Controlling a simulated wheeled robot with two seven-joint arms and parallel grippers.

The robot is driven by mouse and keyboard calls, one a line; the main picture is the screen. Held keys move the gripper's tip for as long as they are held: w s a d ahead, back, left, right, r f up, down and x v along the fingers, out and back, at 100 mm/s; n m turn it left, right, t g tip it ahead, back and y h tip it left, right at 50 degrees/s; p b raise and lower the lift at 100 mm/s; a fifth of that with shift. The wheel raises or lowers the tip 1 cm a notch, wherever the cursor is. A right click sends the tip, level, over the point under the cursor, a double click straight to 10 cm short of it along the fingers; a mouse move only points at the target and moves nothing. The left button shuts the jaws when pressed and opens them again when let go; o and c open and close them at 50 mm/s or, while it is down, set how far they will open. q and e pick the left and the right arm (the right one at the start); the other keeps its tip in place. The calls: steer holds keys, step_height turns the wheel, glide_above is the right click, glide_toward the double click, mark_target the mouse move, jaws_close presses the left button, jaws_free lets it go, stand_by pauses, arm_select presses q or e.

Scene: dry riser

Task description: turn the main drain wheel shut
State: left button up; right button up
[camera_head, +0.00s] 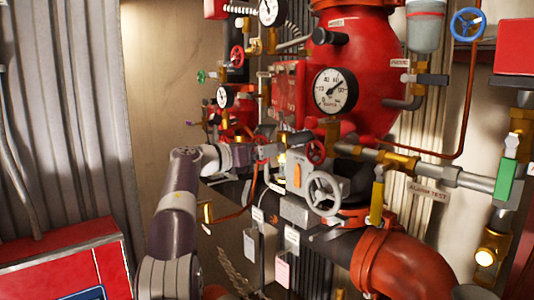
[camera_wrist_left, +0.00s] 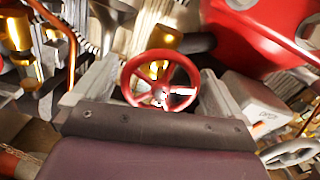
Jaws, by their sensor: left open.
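A small red handwheel (camera_head: 316,152) with spokes sits on brass pipework below the big red valve body. In the left wrist view the red handwheel (camera_wrist_left: 131,87) faces me, between the two grey fingers of my left gripper (camera_wrist_left: 158,85). The fingers are open, one on each side of the wheel; I cannot tell whether they touch it. In the head view my left gripper (camera_head: 276,150) reaches in from the left, just left of this wheel. I read no main drain label on it. My right gripper is not in view.
A larger grey handwheel (camera_head: 323,193) is just below, on a grey box. A yellow lever (camera_head: 377,200) and an orange-red pipe (camera_head: 400,264) are to the right. A pressure gauge (camera_head: 336,91) is above. Tags (camera_head: 282,272) hang below. A red cabinet (camera_head: 62,262) stands lower left.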

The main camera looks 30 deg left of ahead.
arm_select(q)
steer(key=b+v, duration=0.4)
steer(key=v, duration=0.7)
steer(key=shift+f, duration=0.1)
